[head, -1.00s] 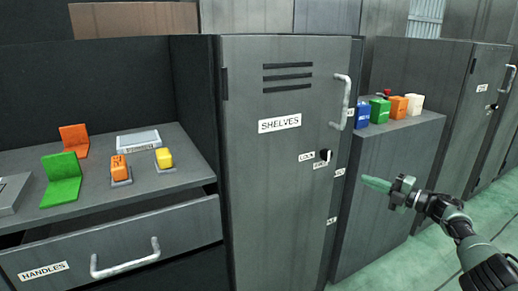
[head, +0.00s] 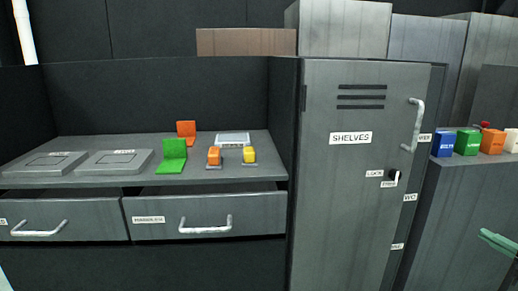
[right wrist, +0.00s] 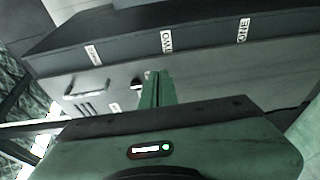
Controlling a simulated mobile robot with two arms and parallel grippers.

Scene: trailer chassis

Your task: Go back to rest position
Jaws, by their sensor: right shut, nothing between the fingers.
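My right gripper (head: 497,242) shows only in part at the right edge of the head view, in front of the grey cabinet side and touching nothing that I can see. In the right wrist view its green fingers (right wrist: 157,90) are together and empty. The SHELVES cabinet (head: 350,200) stands shut, with a pale vertical handle (head: 414,126) and a lock knob (head: 395,175). My left gripper is not in view.
The workbench (head: 60,180) at left holds green (head: 172,158) and orange (head: 186,131) brackets and orange and yellow switches. Its right drawer (head: 205,215) looks slightly open. Blue, green, orange and white boxes stand on the right cabinet (head: 465,200).

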